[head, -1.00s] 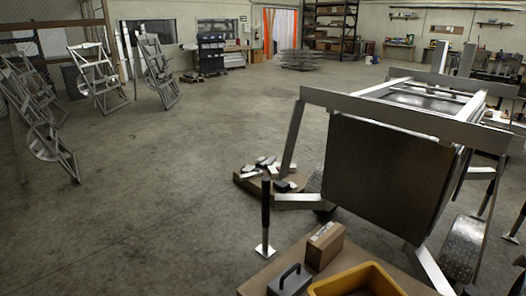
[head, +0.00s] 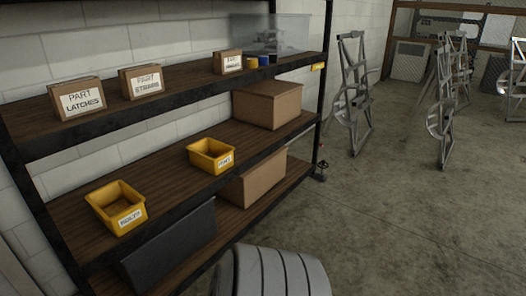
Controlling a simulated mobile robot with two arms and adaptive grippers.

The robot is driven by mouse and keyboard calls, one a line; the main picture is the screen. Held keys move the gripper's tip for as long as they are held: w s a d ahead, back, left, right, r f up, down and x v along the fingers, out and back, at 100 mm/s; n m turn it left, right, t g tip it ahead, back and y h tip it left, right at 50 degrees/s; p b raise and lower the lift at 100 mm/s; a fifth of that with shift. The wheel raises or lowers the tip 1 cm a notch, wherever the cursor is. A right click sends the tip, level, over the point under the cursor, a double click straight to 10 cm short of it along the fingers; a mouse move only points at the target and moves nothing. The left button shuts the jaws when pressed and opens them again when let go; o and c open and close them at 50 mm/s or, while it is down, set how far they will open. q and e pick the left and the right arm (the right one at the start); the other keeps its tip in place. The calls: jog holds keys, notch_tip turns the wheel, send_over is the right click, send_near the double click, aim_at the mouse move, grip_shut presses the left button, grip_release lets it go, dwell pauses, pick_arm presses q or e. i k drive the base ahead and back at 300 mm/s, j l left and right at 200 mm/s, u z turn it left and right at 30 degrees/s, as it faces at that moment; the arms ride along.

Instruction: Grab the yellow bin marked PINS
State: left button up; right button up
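Two yellow bins sit on the middle board of a dark-framed shelf (head: 160,182) in the head view. The bin farther right and farther back (head: 211,156) has a small white label with a short word that looks like PINS. The bin nearer the left (head: 117,207) has a longer label that looks like BOLTS. Both labels are small and slightly blurred. Both bins stand upright, apart from each other, with open tops. Neither of my grippers is in view.
Labelled cardboard boxes (head: 78,98) line the upper board. A larger carton (head: 268,104) stands right of the bins. A grey ribbed, curved object (head: 270,272) rises at the bottom edge, before the shelf. Metal frames (head: 352,95) stand beyond the shelf; floor (head: 385,225) at right is clear.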

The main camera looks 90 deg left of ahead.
aim_at(213, 156)
jog(key=u, duration=3.2)
jog(key=i+l, duration=0.35)
jog(key=i+l+z, duration=0.1)
jog(key=i+l, duration=0.2)
jog(key=i, duration=0.2)
